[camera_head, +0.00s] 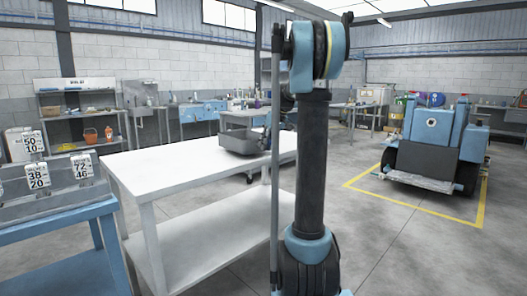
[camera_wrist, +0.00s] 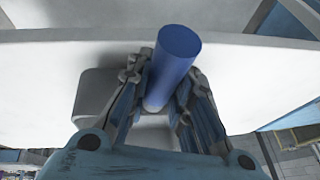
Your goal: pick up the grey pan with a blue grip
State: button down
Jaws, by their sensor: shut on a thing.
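The grey pan (camera_head: 240,142) sits on or just above the far end of the white table in the head view, partly hidden behind my arm. In the wrist view its grey body (camera_wrist: 97,92) shows behind and to the left of my fingers. Its blue grip (camera_wrist: 178,50) is a cylinder that stands out between the fingers. My gripper (camera_wrist: 163,100) is shut on the blue grip, with a finger on each side of it. In the head view my gripper is hidden behind my arm. I cannot tell whether the pan touches the table.
The white table (camera_head: 150,172) has a clear top apart from the pan, and a lower shelf. A blue table (camera_head: 60,228) with number cards stands at the left. A blue machine (camera_head: 432,135) stands inside yellow floor lines at the right. Open floor lies between.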

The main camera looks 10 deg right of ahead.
notch_tip(320, 180, up, 26)
jog(key=shift+f, duration=0.25)
dwell(0.3)
jog(key=shift+a, duration=0.1)
dwell(0.3)
